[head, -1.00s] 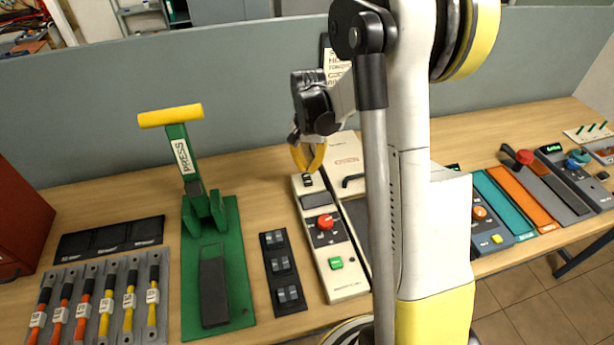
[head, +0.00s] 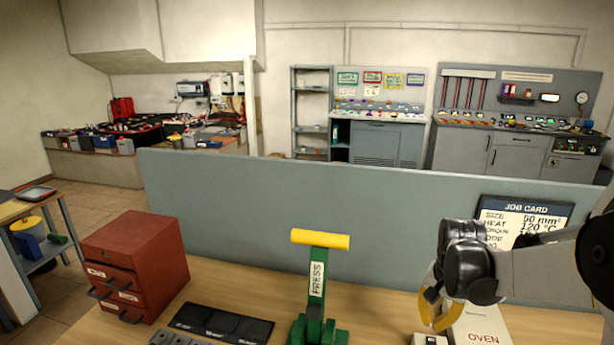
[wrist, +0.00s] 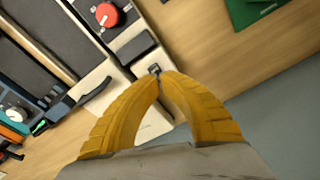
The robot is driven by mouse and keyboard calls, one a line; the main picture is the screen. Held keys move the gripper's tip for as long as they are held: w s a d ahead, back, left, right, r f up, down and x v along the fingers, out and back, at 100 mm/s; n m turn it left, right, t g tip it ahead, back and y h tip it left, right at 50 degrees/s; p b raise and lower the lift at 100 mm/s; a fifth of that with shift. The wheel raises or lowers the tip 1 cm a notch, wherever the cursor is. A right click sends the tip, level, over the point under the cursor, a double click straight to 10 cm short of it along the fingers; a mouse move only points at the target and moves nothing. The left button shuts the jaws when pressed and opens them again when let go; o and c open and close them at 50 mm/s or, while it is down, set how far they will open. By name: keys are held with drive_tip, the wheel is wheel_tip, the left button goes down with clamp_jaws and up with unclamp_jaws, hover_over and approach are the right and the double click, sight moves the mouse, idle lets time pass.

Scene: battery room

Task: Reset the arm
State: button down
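My gripper (head: 436,322) hangs at the lower right of the head view, its yellow fingers pointing down, beside the white oven unit (head: 482,328). In the wrist view my gripper's two yellow fingers (wrist: 160,76) curve together and their tips meet, with nothing seen between them. The fingers are above the bench, over the edge of a pale panel with a red knob (wrist: 107,14). My arm reaches in from the right edge of the head view; most of it is out of frame.
A green press with a yellow handle (head: 320,239) stands left of my gripper. A red drawer cabinet (head: 136,262) is further left. A grey partition (head: 350,200) and a job card (head: 525,220) stand behind the bench. Bare wood (wrist: 195,35) shows in the wrist view.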

drive_tip(key=s+a+r+n+t+b, duration=0.2)
drive_tip(key=s+a+n+t, duration=0.1)
drive_tip(key=s+a, duration=0.3)
drive_tip(key=s+a+r+n+t+b, duration=0.3)
drive_tip(key=s+a, duration=0.3)
drive_tip(key=s, duration=0.4)
drive_tip(key=shift+s+a+n, duration=0.3)
drive_tip(key=shift+a+n, duration=0.1)
drive_tip(key=shift+n, duration=0.5)
drive_tip(key=shift+w, duration=0.1)
